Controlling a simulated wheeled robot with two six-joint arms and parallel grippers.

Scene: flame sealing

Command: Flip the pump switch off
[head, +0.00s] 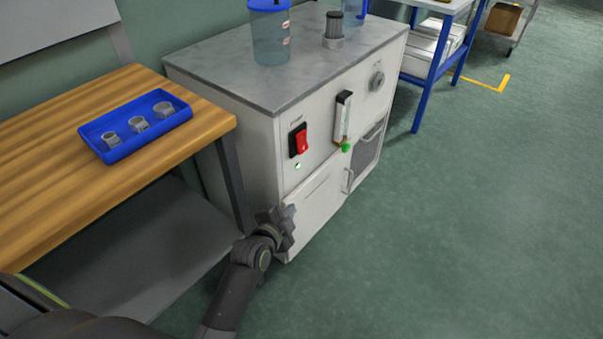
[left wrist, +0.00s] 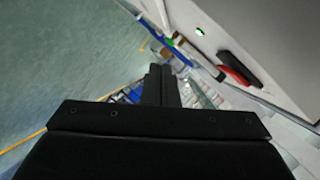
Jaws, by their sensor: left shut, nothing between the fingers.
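The pump switch (head: 299,140) is a red rocker in a black frame on the front of a white cabinet (head: 316,203). A small lit green-white lamp (head: 298,166) sits just below it. In the left wrist view the red switch (left wrist: 238,70) is at the right, with the lit green lamp (left wrist: 200,32) above it. My left gripper (head: 284,220) is low in front of the cabinet, below the switch and apart from it. In the left wrist view its fingers (left wrist: 161,78) are together with nothing between them. My right gripper is not in view.
A flow gauge with a green knob (head: 346,148) and a door handle (head: 349,180) stick out from the cabinet front. A wooden table (head: 60,185) with a blue tray (head: 100,149) stands to the left. Floor (head: 460,210) at the right is clear.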

